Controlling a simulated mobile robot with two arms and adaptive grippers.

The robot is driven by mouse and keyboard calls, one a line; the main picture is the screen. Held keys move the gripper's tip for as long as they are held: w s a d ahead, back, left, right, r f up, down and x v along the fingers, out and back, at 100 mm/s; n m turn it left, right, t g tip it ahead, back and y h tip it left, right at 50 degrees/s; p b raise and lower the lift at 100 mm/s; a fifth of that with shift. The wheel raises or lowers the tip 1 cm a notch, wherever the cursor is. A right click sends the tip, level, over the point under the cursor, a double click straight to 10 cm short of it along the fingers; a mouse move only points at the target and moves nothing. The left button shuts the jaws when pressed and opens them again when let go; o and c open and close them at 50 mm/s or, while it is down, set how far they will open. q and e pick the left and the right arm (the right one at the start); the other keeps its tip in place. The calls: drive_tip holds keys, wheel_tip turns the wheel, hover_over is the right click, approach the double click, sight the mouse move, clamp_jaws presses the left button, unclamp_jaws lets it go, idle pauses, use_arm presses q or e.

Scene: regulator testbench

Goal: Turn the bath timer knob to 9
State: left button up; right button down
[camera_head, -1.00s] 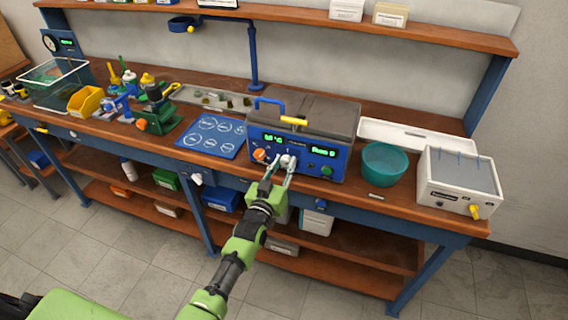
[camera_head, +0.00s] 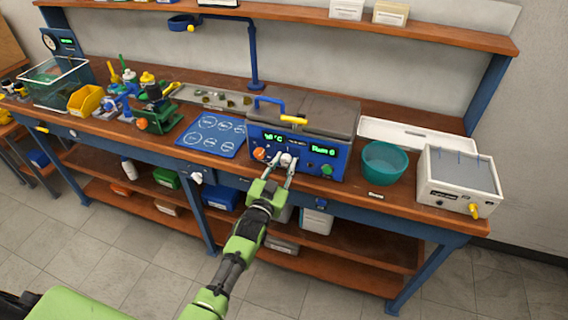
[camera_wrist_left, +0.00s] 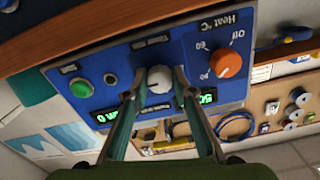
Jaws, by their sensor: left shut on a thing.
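The bath (camera_head: 305,125) is a blue-fronted box with a dark lid and a blue handle on the bench. Its white timer knob (camera_wrist_left: 159,78) sits mid-panel, between the orange heat knob (camera_wrist_left: 226,64) and a green button (camera_wrist_left: 81,87). My left gripper (camera_head: 281,163) reaches the panel from the front; in the wrist view its fingers (camera_wrist_left: 156,88) are shut on the white knob, one on each side. Green digits glow on the panel's two displays; the right one (camera_head: 322,149) seems to read "Run" and a digit I cannot read surely. My right gripper is not in view.
A teal bowl (camera_head: 384,162) and a white box with a yellow tap (camera_head: 460,180) stand to the right. A blue mat (camera_head: 212,135) lies to the left, with green clamp-like equipment (camera_head: 160,118) beyond it. A shelf runs above the bench.

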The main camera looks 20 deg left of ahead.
use_arm(q)
drive_tip(key=o, duration=1.1)
drive_tip(key=s, duration=1.2)
drive_tip(key=shift+a, duration=0.2)
